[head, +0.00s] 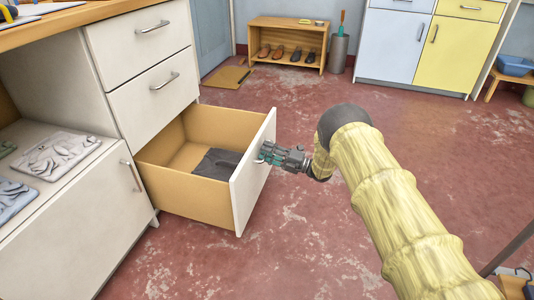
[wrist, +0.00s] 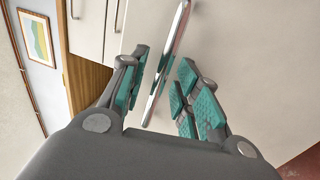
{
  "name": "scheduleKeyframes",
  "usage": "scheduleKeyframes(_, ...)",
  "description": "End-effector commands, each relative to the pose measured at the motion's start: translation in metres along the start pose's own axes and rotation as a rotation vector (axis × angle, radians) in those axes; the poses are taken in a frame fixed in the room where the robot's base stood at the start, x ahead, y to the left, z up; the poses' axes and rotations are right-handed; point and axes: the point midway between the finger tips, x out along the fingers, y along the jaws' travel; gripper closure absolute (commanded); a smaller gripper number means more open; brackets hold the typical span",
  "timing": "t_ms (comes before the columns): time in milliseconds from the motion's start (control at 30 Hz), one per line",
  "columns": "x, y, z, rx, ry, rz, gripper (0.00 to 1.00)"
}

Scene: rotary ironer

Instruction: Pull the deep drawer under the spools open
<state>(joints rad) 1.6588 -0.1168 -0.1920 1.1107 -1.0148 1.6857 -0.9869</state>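The deep drawer (head: 184,194) is the lowest in the white cabinet and stands pulled well out, with dark folded cloth (head: 219,164) inside. My gripper (head: 266,154) is at the outer face of its white front (head: 251,180). In the wrist view the drawer's metal bar handle (wrist: 169,50) runs between the teal-padded fingers of my gripper (wrist: 163,85). The fingers stand apart on both sides of the bar, with a visible gap at the left finger. Contact on the right side is unclear. In the head view my fingers largely hide the handle. I cannot make out the spools.
Two shut drawers (head: 139,39) are above the open one. The red floor (head: 290,230) around the drawer is clear.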

Motion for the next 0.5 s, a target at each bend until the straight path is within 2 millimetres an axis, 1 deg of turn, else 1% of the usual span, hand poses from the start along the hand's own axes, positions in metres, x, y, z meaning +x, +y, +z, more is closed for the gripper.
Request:
scheduleKeyframes(167,-0.016,0.0,0.001,0.001,-0.002,-0.001,0.68)
scheduleKeyframes(500,-0.077,-0.001,0.0,0.001,-0.002,-0.001,0.68)
